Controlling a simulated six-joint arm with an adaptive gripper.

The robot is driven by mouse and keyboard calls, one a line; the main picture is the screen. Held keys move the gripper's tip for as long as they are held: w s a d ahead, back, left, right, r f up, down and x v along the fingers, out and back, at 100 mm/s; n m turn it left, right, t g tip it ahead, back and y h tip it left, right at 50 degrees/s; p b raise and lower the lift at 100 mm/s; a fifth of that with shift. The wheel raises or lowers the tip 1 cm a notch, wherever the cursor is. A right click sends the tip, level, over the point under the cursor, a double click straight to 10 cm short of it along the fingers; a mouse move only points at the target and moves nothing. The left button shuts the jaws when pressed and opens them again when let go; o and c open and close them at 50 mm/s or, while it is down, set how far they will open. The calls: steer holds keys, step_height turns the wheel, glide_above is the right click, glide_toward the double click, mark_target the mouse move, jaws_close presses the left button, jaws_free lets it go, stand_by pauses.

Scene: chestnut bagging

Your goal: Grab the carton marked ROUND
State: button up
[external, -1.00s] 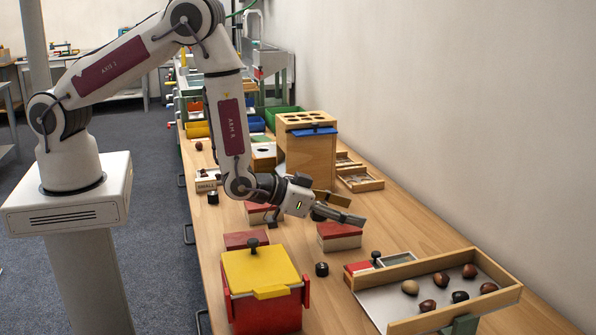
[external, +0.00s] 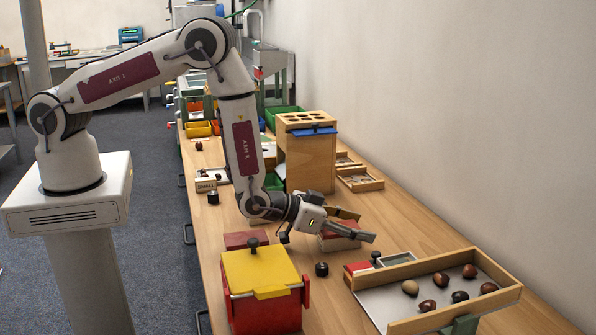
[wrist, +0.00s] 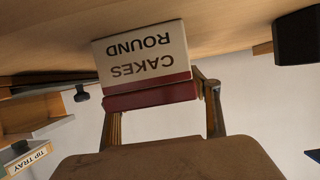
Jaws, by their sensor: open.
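The carton marked CAKES ROUND (wrist: 145,55) is white with a dark red lid, and its print is upside down in the wrist view. In the external view the same red-topped carton (external: 340,244) stands on the table, partly hidden by my gripper (external: 350,226). My gripper is open, and its fingers show in the wrist view (wrist: 160,102) on either side of the carton's lid end. I cannot tell whether either finger touches it.
A red box with a yellow lid (external: 262,272) stands in front. Another red-topped carton (external: 246,240) is to the left. A black knob (external: 321,269) is nearby. A wood-rimmed tray (external: 400,327) with several chestnuts lies at right. A tall wooden box (external: 309,160) stands behind.

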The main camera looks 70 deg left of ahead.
stand_by(0.4)
steer(key=c, duration=1.3)
steer(key=shift+r, duration=0.1)
steer(key=shift+r, duration=4.9)
